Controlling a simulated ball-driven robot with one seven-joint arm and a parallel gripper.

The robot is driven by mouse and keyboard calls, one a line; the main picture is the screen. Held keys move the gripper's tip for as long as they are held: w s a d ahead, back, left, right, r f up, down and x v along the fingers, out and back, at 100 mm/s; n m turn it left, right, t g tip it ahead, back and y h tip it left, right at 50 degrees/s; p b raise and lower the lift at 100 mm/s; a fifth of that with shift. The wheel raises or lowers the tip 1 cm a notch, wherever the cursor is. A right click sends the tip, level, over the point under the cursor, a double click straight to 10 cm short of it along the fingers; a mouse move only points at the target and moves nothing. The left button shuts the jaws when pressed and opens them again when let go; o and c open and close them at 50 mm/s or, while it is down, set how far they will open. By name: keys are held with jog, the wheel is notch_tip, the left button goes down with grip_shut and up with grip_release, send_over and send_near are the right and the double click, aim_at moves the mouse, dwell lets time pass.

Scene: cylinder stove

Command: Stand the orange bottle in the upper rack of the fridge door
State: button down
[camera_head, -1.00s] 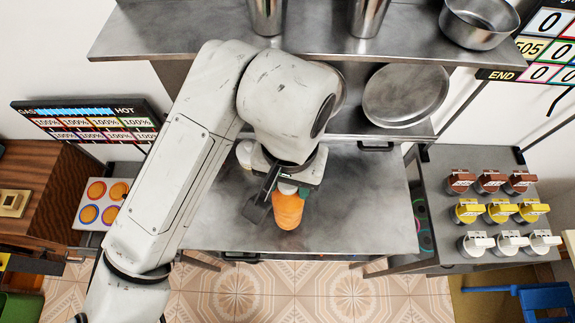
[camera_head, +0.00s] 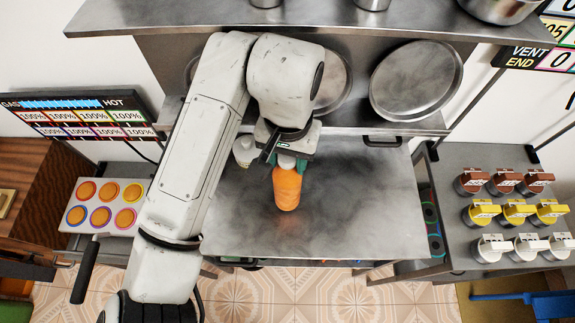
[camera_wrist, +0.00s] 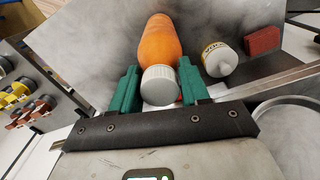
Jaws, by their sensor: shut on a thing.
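The orange bottle (camera_head: 287,187) has a white cap and is over the steel worktop in the head view. In the wrist view the bottle (camera_wrist: 160,42) has its white cap (camera_wrist: 160,85) between the green fingers. My gripper (camera_wrist: 159,90) is shut on the bottle at its cap end. In the head view my gripper (camera_head: 288,162) is at the bottle's upper end, and my arm partly hides the fingers. I cannot tell whether the bottle's base touches the worktop. The fridge and its door rack are not recognisable in these views.
A white bottle (camera_wrist: 218,58) and a red block (camera_wrist: 262,41) are beside the orange bottle on the worktop (camera_head: 350,215). Jars with brown, yellow and white lids stand on a right side table (camera_head: 455,160). A shelf (camera_head: 400,25) overhangs the back. The worktop's right part is clear.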

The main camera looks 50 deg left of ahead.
jog(key=shift+f+b, duration=0.7)
jog(key=shift+f, duration=0.4)
jog(key=c, duration=0.5)
grip_release()
jog(key=shift+c, duration=0.2)
notch_tip(320, 180, up, 10)
jog(key=p, duration=0.8)
jog(key=shift+p, duration=0.35)
jog(key=shift+r, duration=1.05)
